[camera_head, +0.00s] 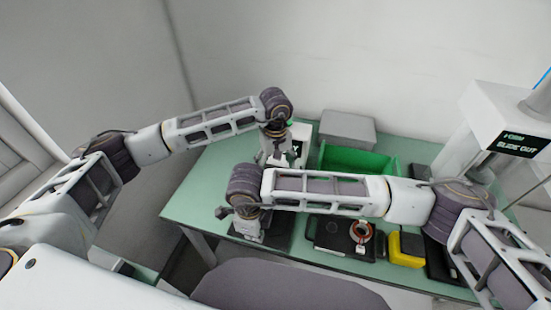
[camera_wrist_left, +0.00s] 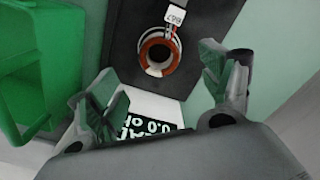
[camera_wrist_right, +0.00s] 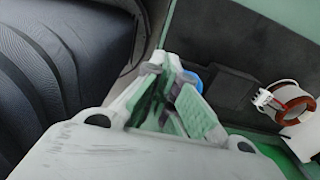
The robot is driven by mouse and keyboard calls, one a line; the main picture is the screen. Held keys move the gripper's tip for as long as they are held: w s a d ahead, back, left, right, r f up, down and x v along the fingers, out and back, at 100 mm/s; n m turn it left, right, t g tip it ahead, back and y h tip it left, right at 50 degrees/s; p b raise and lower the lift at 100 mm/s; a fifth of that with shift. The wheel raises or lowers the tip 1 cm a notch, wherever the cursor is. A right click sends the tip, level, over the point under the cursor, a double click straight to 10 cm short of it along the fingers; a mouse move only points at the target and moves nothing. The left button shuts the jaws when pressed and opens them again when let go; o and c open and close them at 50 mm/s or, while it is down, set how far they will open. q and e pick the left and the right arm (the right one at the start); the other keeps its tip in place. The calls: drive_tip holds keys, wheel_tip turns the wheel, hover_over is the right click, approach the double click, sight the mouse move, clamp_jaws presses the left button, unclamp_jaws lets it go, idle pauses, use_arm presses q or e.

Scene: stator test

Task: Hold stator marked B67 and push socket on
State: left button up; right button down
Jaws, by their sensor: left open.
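In the left wrist view, a stator (camera_wrist_left: 159,55) with an orange-brown winding ring and a white tag marked B67 (camera_wrist_left: 175,15) lies on a dark plate (camera_wrist_left: 205,30). My left gripper (camera_wrist_left: 165,90) is open and empty, its fingers apart in front of the stator. In the head view my left gripper (camera_head: 283,153) points down over the back of the table. My right gripper (camera_wrist_right: 178,80) has its fingers close together; whether they grip anything is unclear. A blue round thing (camera_wrist_right: 196,74), partly hidden, shows behind them. A stator with a white connector (camera_wrist_right: 290,100) shows at the right there.
A green bin (camera_head: 335,158) and a grey box (camera_head: 347,127) stand at the table's back. Another copper-coloured ring part (camera_head: 361,231) lies on a black plate (camera_head: 330,238) at the front.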

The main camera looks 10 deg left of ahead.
use_arm(q)
drive_tip(key=shift+f, duration=3.9)
drive_tip(key=c, duration=1.4)
